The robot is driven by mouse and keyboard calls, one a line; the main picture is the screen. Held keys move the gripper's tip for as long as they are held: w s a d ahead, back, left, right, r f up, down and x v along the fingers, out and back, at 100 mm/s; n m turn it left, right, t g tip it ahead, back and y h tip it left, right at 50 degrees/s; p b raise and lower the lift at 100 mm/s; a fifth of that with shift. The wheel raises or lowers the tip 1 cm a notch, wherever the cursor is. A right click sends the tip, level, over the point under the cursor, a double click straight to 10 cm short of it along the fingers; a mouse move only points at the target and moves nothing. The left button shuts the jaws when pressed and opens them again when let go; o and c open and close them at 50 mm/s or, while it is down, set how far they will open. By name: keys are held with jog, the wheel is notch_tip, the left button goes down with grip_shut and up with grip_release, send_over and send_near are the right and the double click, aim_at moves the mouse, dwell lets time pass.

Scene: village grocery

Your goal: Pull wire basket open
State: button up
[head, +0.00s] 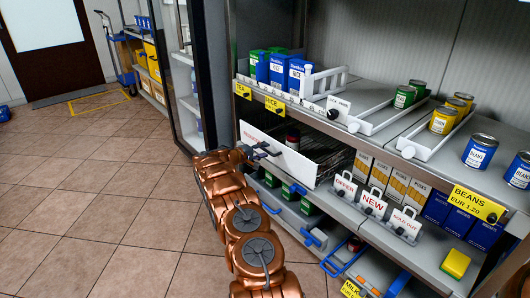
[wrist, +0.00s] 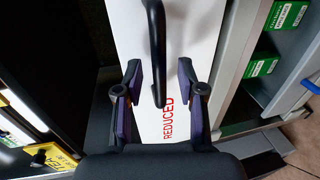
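The wire basket (head: 326,150) sits in the middle shelf level, behind a white front panel (head: 292,160) marked REDUCED in red. The panel also fills the middle of the wrist view (wrist: 190,50). A black bar handle (wrist: 156,50) stands on the panel. My gripper (head: 258,151) is at the panel's left part in the head view. In the wrist view my gripper (wrist: 160,82) is open, with one finger on each side of the handle's lower end. Gaps show between the fingers and the handle. A red-and-dark item shows inside the basket.
Cans and cartons stand on the upper shelf (head: 365,115). Small signs reading OFFER, NEW and SOLD OUT (head: 373,202) stand right of the basket. Lower drawers with blue handles (head: 313,238) lie below. A dark cabinet post (head: 209,75) stands left; the tiled floor (head: 90,200) is clear.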

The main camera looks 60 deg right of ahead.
jog(key=shift+s+d+f, duration=0.15)
jog(key=shift+d, duration=0.45)
jog(key=shift+c, duration=0.2)
grip_shut()
